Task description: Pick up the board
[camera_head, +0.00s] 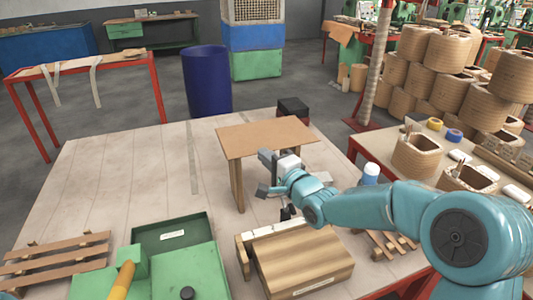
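The board (250,136) is a flat brown sheet lying level, raised above the pale worktop on wooden supports (237,182). My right gripper (264,175) is at the front edge of the board, in front of and below its top face. Its two dark fingers stand apart, and I see nothing held between them. The view does not show clear contact with the board. My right arm comes in from the right and hides part of the area under the board. My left gripper is not in view.
A wooden block stack (300,262) stands in front of my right gripper. Green metal boxes (185,272) and a slatted pallet (60,262) are at front left. A small black box (292,107) is behind the board. The worktop's left middle (130,165) is clear.

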